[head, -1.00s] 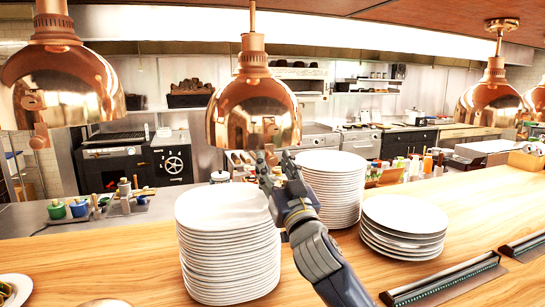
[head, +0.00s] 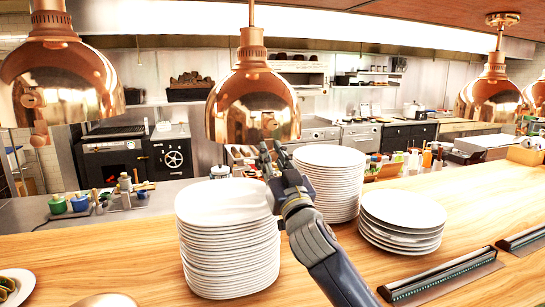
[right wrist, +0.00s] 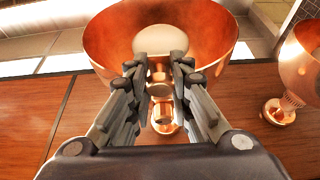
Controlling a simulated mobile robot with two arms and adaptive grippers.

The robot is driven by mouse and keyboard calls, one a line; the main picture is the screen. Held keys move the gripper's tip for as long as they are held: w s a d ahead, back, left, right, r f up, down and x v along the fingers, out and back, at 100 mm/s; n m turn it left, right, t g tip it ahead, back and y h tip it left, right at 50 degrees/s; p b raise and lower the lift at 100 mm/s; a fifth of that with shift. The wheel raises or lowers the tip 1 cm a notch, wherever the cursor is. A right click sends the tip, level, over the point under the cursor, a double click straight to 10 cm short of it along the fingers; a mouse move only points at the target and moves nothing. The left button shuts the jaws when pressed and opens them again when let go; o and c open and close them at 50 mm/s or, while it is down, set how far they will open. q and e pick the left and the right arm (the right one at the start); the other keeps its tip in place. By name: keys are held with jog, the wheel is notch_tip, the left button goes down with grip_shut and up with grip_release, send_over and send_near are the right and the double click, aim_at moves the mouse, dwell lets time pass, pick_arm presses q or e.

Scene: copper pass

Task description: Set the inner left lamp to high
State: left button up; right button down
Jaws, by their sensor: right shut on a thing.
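Several copper heat lamps hang over the wooden counter. The lamp in the middle of the head view (head: 235,108) looks like the inner left one. My right gripper (head: 270,150) is at the lower front of this lamp, and its fingers cover the small knob there. In the right wrist view the copper shade (right wrist: 105,45) opens behind the fingers. My right gripper (right wrist: 160,88) is shut on the small copper knob (right wrist: 159,90). The knob's exact setting cannot be read. My left gripper is not in view.
A tall stack of white plates (head: 228,250) stands left of my right forearm. Another tall stack (head: 330,185) and a lower one (head: 402,225) stand to the right. The outer left lamp (head: 60,75) hangs at the left.

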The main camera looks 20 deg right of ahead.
aim_at(272, 123)
notch_tip(272, 123, up, 8)
jog(key=p, duration=0.4)
jog(key=shift+p, duration=0.3)
jog(key=shift+d+r, duration=0.1)
jog(key=shift+r, duration=0.1)
jog(key=c, duration=1.5)
grip_release()
jog(key=shift+o, duration=0.5)
jog(key=shift+f, duration=0.1)
jog(key=shift+s+f, duration=0.3)
jog(key=shift+s, duration=0.05)
jog(key=v, duration=1.1)
